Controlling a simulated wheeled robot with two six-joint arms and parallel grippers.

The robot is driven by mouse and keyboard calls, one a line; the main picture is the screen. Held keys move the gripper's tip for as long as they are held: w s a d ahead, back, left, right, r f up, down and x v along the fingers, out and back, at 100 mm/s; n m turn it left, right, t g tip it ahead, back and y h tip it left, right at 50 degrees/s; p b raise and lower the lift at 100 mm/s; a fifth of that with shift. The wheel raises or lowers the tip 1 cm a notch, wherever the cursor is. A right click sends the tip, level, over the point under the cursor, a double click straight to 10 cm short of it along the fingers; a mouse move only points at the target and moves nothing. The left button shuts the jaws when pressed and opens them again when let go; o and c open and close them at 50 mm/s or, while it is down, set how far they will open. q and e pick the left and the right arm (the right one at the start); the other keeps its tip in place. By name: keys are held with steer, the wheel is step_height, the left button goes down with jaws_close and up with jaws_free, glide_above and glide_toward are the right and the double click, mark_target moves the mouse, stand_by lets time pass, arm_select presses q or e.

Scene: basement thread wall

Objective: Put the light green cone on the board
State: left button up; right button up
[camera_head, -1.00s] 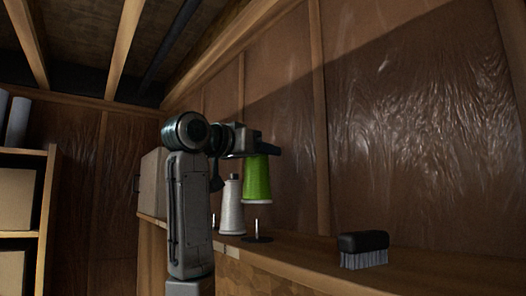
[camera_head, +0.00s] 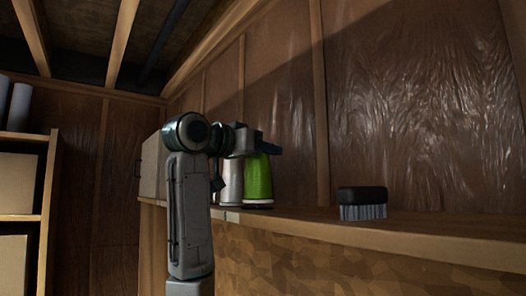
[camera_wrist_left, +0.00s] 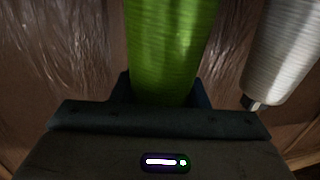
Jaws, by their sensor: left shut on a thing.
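The light green cone (camera_head: 257,178) is upright over the wooden ledge, its white base rim low near the ledge top. My left gripper (camera_head: 262,152) is shut on its upper end. In the left wrist view the green cone (camera_wrist_left: 170,50) stands between the fingers. A thin dark edge of a round base shows under the cone; its pin is hidden. I cannot tell whether the cone rests on that base. I cannot make out a separate board. My right gripper is not in view.
A white cone (camera_head: 232,180) stands close to the left of the green one, partly behind my arm. A black brush (camera_head: 362,203) stands on the ledge (camera_head: 310,222) to the right. The ledge between them is clear. A shelf (camera_head: 45,190) is at far left.

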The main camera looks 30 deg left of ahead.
arm_select(q)
steer(key=shift+s, duration=0.1)
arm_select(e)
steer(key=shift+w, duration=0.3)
arm_select(q)
steer(key=shift+f, duration=0.15)
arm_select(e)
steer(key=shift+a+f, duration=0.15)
arm_select(q)
steer(key=shift+f, duration=0.15)
steer(key=o, duration=1.4)
steer(key=shift+o, duration=0.2)
steer(key=shift+s, duration=0.1)
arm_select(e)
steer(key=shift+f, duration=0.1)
